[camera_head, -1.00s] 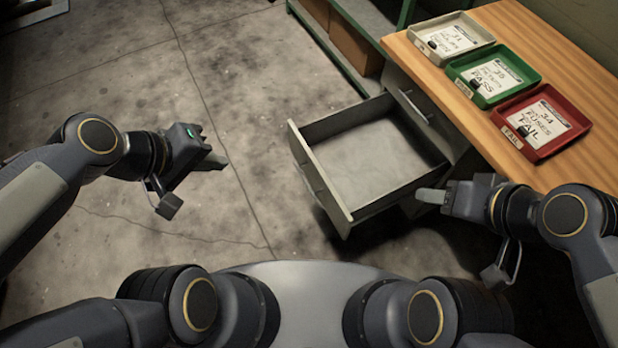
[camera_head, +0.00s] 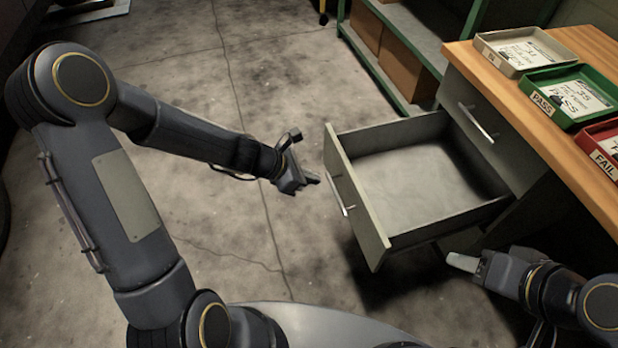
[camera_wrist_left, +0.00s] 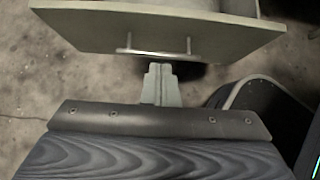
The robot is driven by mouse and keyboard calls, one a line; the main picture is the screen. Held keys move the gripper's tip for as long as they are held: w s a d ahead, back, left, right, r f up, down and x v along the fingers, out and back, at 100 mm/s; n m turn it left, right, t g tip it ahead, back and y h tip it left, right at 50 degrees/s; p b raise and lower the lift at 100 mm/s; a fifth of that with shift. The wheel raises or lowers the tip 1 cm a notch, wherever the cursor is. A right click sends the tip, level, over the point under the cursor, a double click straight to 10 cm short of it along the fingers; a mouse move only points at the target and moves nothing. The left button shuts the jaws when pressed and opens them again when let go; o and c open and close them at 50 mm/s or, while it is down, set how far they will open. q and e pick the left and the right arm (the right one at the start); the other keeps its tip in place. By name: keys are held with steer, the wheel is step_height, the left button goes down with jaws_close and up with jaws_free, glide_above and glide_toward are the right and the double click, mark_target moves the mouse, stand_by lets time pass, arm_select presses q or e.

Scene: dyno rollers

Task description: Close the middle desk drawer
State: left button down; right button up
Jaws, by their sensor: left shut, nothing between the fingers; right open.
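The middle desk drawer (camera_head: 430,190) stands pulled far out of the desk and looks empty. Its grey front panel (camera_head: 357,215) with a bar handle (camera_head: 342,196) faces my left gripper (camera_head: 311,179). That gripper is shut and empty, a short way left of the panel. In the left wrist view the shut fingers (camera_wrist_left: 160,72) point at the drawer front (camera_wrist_left: 165,40), just below its handle (camera_wrist_left: 155,52); whether they touch cannot be told. My right gripper (camera_head: 465,262) is open, near the drawer's lower right side, below the desk edge.
The wooden desk top (camera_head: 525,120) holds a beige tray (camera_head: 488,50), a green tray (camera_head: 535,80) and a red tray (camera_head: 592,140). An upper drawer (camera_head: 465,95) is closed. A green shelf (camera_head: 400,98) with brown boxes stands behind. The floor left of the drawer is clear.

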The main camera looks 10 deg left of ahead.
mark_target(350, 182)
arm_select(q)
steer(key=shift+w+d+f+b, duration=0.3)
steer(key=shift+w+d+f, duration=0.4)
steer(key=shift+d, duration=0.5)
steer(key=shift+w+d+f+b, duration=0.3)
steer(key=shift+w+d+f, duration=0.4)
steer(key=shift+d, duration=0.5)
steer(key=shift+w+d+f+b, duration=0.3)
steer(key=shift+w+d+f, duration=0.4)
steer(key=shift+d, duration=0.5)
arm_select(e)
steer(key=shift+f, duration=1.3)
steer(key=shift+r, duration=0.1)
